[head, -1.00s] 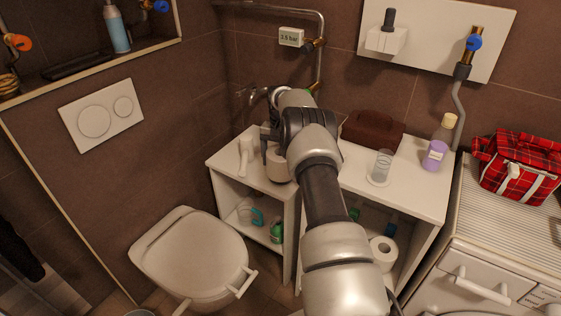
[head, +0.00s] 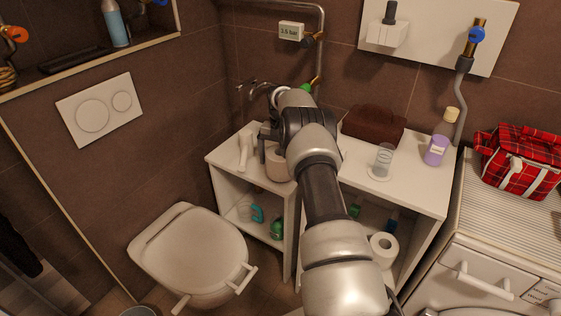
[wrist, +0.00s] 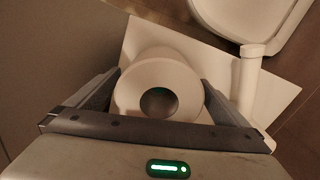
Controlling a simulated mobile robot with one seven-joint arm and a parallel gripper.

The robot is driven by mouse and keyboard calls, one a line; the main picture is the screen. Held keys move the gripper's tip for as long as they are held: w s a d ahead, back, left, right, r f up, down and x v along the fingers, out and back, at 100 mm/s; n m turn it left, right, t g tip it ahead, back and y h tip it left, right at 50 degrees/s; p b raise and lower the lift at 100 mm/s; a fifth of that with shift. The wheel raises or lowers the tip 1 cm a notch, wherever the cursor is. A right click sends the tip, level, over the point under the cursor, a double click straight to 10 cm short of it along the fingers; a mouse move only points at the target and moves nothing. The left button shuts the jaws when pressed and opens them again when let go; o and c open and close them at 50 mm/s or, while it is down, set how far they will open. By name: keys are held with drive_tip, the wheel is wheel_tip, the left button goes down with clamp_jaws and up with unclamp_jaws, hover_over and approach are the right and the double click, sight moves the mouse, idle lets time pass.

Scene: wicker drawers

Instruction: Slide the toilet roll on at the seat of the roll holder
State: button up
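A pale toilet roll (wrist: 128,88) is between the fingers of my gripper (wrist: 160,80) in the wrist view, its round end and dark hole facing the camera. The fingers lie against both its sides and look shut on it. In the head view the roll (head: 278,165) shows beside my gripper (head: 268,150), partly hidden by my arm, over the left part of the white cabinet top; I cannot tell if it touches the top. A white upright post-like piece (head: 246,150), perhaps the roll holder, stands just left of it; it also shows in the wrist view (wrist: 247,95).
The toilet (head: 190,255) is at lower left. On the white cabinet (head: 410,190) stand a clear glass (head: 384,160), a purple bottle (head: 436,148) and a brown box (head: 373,125). Another roll (head: 383,248) is on a lower shelf. A washer (head: 500,245) is at right.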

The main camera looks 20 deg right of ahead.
wheel_tip(320, 180, up, 17)
drive_tip(key=p, duration=0.3)
drive_tip(key=shift+r, duration=0.2)
idle(0.5)
drive_tip(key=s+a+r+n+t, duration=0.15)
drive_tip(key=s+a+r, duration=0.3)
drive_tip(key=r, duration=0.45)
drive_tip(key=s+a+r+n+t, duration=0.15)
drive_tip(key=s+a+r, duration=0.3)
drive_tip(key=r, duration=0.55)
drive_tip(key=s+a+r+n, duration=0.1)
drive_tip(key=s+a+r, duration=0.2)
drive_tip(key=s, duration=0.3)
drive_tip(key=s+a+r+n, duration=0.2)
drive_tip(key=s+a, duration=0.2)
drive_tip(key=s, duration=0.2)
drive_tip(key=s+a+f+n+t, duration=0.1)
drive_tip(key=s+a+f+n, duration=0.15)
drive_tip(key=s, duration=0.75)
drive_tip(key=s+a+f+n+t, duration=0.15)
drive_tip(key=s+f, duration=0.25)
drive_tip(key=s, duration=0.6)
wheel_tip(320, 180, up, 16)
drive_tip(key=m+p, duration=0.1)
drive_tip(key=p, duration=1.4)
drive_tip(key=shift+s+a+f, duration=0.15)
drive_tip(key=shift+a, duration=0.3)
